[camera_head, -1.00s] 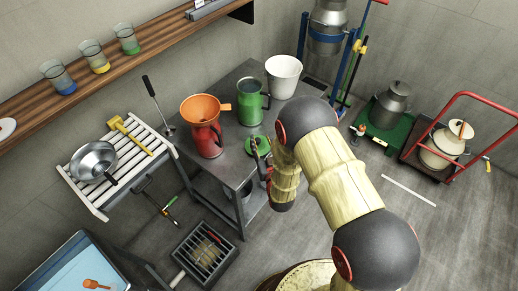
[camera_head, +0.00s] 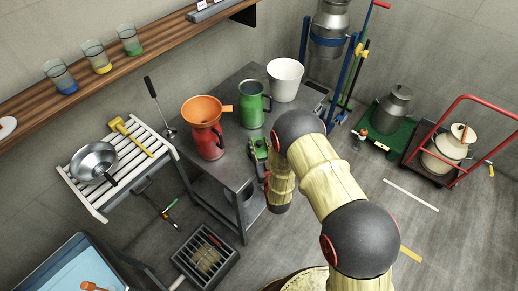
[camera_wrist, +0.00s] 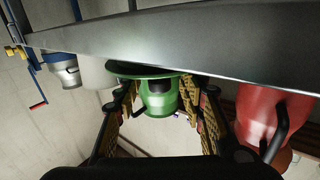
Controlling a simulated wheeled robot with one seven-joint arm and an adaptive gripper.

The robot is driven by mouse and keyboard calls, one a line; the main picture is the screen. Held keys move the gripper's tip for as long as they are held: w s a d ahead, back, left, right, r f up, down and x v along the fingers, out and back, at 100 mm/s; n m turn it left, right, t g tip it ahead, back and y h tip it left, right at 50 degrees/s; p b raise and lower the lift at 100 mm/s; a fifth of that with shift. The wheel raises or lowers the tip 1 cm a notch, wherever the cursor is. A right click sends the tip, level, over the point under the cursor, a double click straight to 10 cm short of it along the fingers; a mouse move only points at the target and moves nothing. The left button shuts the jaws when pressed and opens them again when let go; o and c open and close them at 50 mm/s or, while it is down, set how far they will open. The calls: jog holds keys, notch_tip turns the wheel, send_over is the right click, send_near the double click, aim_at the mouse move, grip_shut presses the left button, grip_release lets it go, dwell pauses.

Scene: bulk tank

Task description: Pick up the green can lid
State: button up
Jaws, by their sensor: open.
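The green can lid (camera_wrist: 132,68) shows in the wrist view, which is upside down, as a thin flat disc close to the table edge. It lies between my open gripper's (camera_wrist: 165,95) fingers or just beyond their tips; exact depth is unclear. The green can (camera_wrist: 158,100) stands behind it. In the head view my gripper (camera_head: 257,150) is at the table's front edge, over the lid's place, and mostly hides the lid. The green can (camera_head: 252,108) stands upright on the table behind my gripper. No grip on the lid shows.
The grey table (camera_head: 232,172) also holds a red can (camera_head: 207,145) with an orange funnel (camera_head: 203,108) and a white bucket (camera_head: 285,80). A slatted white rack (camera_head: 118,165) with a metal bowl is to the left. A floor grate (camera_head: 205,258) lies below.

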jog(key=shift+w, duration=0.2)
jog(key=shift+c, duration=1.1)
jog(key=c, duration=0.7)
grip_shut()
